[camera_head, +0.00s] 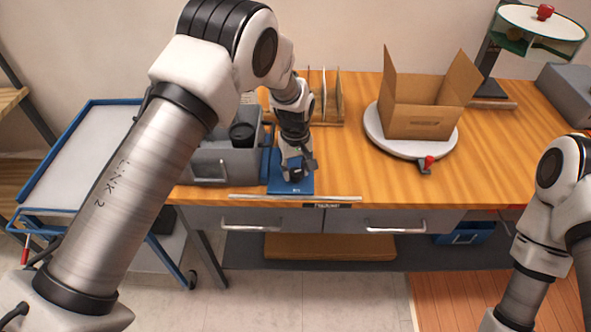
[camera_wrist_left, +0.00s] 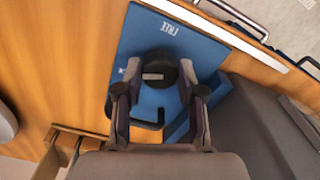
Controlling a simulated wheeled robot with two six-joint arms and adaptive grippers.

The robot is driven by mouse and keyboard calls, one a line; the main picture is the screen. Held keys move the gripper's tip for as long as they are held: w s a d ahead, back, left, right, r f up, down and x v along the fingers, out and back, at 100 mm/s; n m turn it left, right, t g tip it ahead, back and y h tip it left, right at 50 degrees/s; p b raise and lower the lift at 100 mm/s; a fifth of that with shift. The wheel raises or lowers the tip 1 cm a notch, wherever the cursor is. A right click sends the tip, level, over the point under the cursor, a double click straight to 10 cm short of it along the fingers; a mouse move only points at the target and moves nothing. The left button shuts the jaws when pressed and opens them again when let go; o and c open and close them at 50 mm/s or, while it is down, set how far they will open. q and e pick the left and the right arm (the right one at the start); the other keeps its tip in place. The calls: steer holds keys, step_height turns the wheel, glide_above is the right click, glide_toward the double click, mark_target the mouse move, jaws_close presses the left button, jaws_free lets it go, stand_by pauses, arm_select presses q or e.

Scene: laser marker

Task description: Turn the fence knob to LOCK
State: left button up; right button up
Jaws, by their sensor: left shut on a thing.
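The fence knob (camera_wrist_left: 158,68) is black and round with a pale grey bar, and sits on a blue plate (camera_wrist_left: 205,48). The plate also shows near the front edge of the bench in the head view (camera_head: 304,187). FREE is printed on the plate beyond the knob in the wrist view; a second white mark at the left is partly hidden and unreadable. The grey bar lies roughly crosswise, its end toward the left mark. My left gripper (camera_head: 297,170) points down over the plate. Its fingers (camera_wrist_left: 157,88) are shut on the knob, one on each side. My right gripper is out of view.
A grey bin (camera_head: 222,165) with a black round thing stands left of the plate. A cardboard box (camera_head: 430,105) sits on a round turntable (camera_head: 372,132) with a red-knobbed lever to the right. A pale strip (camera_head: 330,197) runs along the bench front. Bench between is clear.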

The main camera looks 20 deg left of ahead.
mark_target(295, 172)
arm_select(q)
steer(key=shift+s+f+n, duration=0.15)
steer(key=shift+f+n, duration=0.05)
steer(key=shift+n, duration=0.7)
steer(key=o, duration=1.1)
steer(key=shift+o, duration=0.2)
steer(key=shift+r, duration=0.1)
steer(key=shift+r, duration=0.1)
steer(key=shift+r, duration=0.3)
step_height(295, 172, up, 11)
